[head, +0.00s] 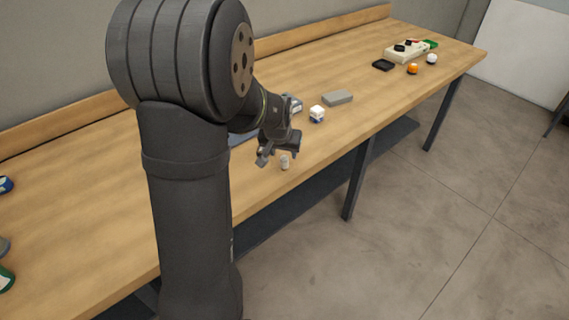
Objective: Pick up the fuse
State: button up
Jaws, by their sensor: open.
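A small pale cylinder with a grey band, which looks like the fuse (284,163), stands on the wooden table near its front edge. My gripper (277,151) is open, with its fingers pointing down, just above and to the left of the fuse in the head view. The jaws look empty. I cannot tell from this one view whether a finger touches the fuse or how high the fingertips are.
A beige box (405,51), a black tray (383,65), an orange ball (413,69) and a white ball (432,59) are at the far right end.

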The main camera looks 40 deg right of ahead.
aim_at(284, 159)
jog(key=shift+s+a+x, duration=0.1)
jog(key=shift+s+x, duration=0.05)
jog(key=shift+x, duration=1.2)
jog(key=shift+s+a+x, duration=0.1)
jog(key=shift+a+x, duration=0.05)
jog(key=shift+x, duration=1.2)
jog(key=shift+f, duration=0.15)
jog(key=c, duration=1.1)
jog(key=shift+o, duration=0.2)
